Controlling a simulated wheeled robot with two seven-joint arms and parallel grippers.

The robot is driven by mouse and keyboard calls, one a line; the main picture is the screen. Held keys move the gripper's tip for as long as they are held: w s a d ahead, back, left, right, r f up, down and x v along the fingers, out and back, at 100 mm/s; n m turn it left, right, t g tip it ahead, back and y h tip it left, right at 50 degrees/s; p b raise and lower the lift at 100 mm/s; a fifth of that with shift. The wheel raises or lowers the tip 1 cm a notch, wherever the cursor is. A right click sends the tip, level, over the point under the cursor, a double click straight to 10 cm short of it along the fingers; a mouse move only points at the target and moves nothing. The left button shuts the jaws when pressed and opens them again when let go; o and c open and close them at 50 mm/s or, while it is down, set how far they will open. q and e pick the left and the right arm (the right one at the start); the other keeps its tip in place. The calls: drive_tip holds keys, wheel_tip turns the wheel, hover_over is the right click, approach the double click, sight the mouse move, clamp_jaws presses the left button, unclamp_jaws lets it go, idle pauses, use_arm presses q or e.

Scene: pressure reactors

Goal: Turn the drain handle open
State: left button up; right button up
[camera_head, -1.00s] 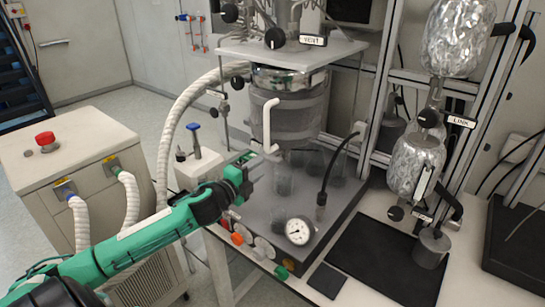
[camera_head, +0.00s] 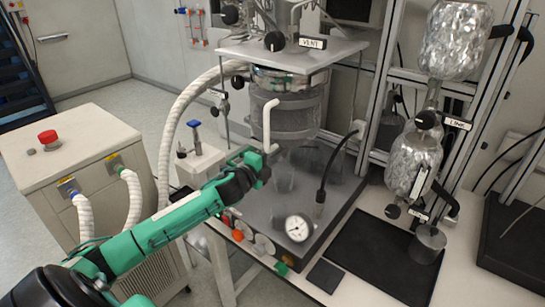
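A white bent handle (camera_head: 267,124) stands upright in front of the dark mesh-wrapped reactor vessel (camera_head: 300,112). No label on it is readable, so I cannot confirm that it is the drain handle. My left gripper (camera_head: 264,168) is at the lower end of this handle, below the vessel. Its fingers are seen from behind and partly hidden; I cannot tell their gap or whether they touch the handle. My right gripper is out of view.
A dark bench tray holds a round gauge (camera_head: 298,228) and glassware under the vessel. A blue-topped valve (camera_head: 194,126) stands to the left. A black knob labelled VENT (camera_head: 275,41) is above. Foil-wrapped vessels (camera_head: 413,163) hang at the right. A cabinet (camera_head: 110,130) stands left.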

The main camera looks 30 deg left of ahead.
use_arm(q)
drive_tip(key=shift+c, duration=0.2)
clamp_jaws()
drive_tip(key=shift+n, duration=0.3)
drive_tip(key=n+p, duration=0.1)
drive_tip(key=n, duration=0.2)
drive_tip(key=shift+n, duration=0.3)
drive_tip(key=n+p, duration=0.1)
drive_tip(key=n, duration=0.3)
drive_tip(key=shift+n+p, duration=0.3)
drive_tip(key=shift+p, duration=0.1)
drive_tip(key=n+p, duration=0.1)
drive_tip(key=n, duration=0.4)
drive_tip(key=shift+p, duration=0.35)
drive_tip(key=shift+n+p, duration=0.45)
drive_tip(key=shift+n, duration=1.65)
drive_tip(key=shift+f, duration=0.1)
